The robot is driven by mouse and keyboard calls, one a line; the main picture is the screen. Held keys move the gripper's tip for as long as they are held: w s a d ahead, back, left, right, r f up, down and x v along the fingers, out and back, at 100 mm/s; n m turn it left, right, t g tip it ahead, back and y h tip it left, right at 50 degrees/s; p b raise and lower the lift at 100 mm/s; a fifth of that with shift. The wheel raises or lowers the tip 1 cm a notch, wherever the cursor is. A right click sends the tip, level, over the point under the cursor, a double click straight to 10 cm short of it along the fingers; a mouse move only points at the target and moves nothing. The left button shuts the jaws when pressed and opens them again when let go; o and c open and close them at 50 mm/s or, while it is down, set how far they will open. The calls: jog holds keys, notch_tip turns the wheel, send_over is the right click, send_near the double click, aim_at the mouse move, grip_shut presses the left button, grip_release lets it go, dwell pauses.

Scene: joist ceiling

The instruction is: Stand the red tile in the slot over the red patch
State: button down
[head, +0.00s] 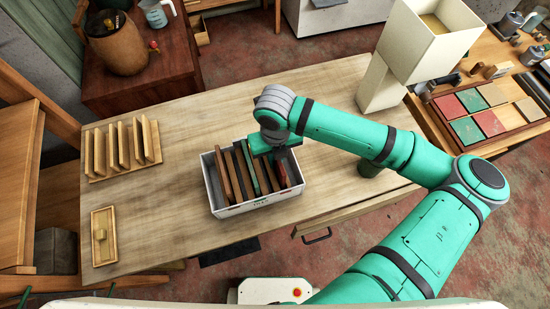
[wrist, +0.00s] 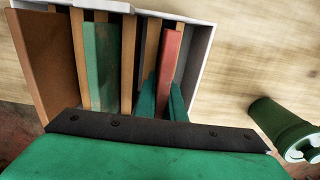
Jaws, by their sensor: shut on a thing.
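The red tile (head: 282,176) stands on edge near the right end of a white bin (head: 226,212). It also shows in the wrist view (wrist: 171,54). My gripper (wrist: 163,101) reaches down into the bin, its fingers shut on the red tile from either side. The tile is still among the others in the bin. A wooden rack with upright slats (head: 122,165) stands at the left of the table.
Green and brown tiles share the bin. A small tray (head: 96,255) with a wooden block lies front left. A green cylinder (wrist: 277,122) stands right of the bin. The tabletop between rack and bin is clear.

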jog(key=shift+a+f, duration=0.1)
jog(key=shift+f, duration=0.4)
jog(key=c, duration=1.9)
grip_release()
jog(key=shift+o, duration=0.7)
jog(key=r, duration=1.1)
jog(key=shift+w, duration=0.2)
jog(key=shift+s+r, duration=0.2)
jog(key=shift+r, duration=0.15)
jog(key=shift+s, duration=0.1)
